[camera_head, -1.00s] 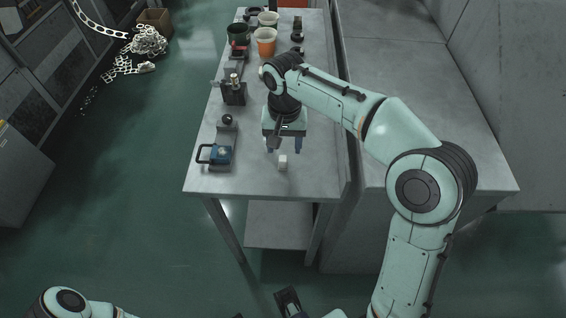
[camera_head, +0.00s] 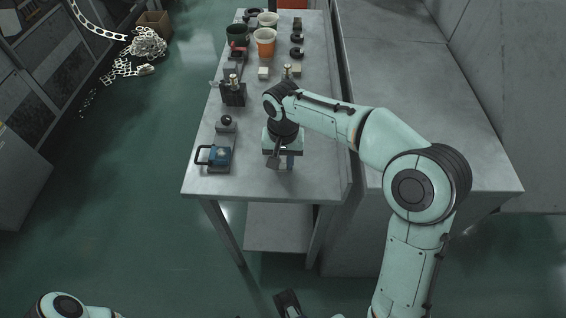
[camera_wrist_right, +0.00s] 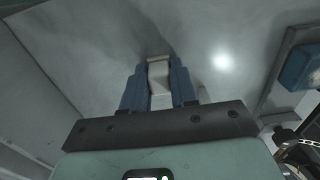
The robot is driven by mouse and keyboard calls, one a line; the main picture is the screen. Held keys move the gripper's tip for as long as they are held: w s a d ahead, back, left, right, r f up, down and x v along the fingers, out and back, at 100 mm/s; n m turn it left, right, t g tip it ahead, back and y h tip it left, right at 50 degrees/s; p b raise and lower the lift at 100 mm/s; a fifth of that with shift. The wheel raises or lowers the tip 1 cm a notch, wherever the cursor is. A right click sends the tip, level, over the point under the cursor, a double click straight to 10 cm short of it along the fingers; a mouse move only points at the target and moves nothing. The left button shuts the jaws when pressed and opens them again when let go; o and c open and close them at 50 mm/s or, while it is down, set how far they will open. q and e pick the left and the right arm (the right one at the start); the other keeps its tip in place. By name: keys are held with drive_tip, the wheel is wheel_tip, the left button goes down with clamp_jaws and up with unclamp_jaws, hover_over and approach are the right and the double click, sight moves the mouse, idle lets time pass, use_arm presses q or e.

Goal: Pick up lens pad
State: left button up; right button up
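The lens pad, a small white block (camera_wrist_right: 159,75), stands on the grey metal table (camera_head: 318,172) near its front edge. In the wrist view it sits between the two blue fingers of my right gripper (camera_wrist_right: 158,82), which lie against its sides at the tips. In the head view my right gripper (camera_head: 281,162) points down over the same spot, and its wrist part hides most of the pad. The fingers look closed in on it.
A blue device with a black handle (camera_head: 217,155) stands left of my right gripper. Behind are a black block with metal posts (camera_head: 234,95), a small white block (camera_head: 263,73), an orange cup (camera_head: 265,42) and other cups. The table right of the gripper is bare.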

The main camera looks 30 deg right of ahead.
sight(283, 160)
clamp_jaws()
wheel_tip(283, 160, up, 20)
drive_tip(key=p, duration=0.5)
drive_tip(key=shift+c, duration=0.4)
unclamp_jaws()
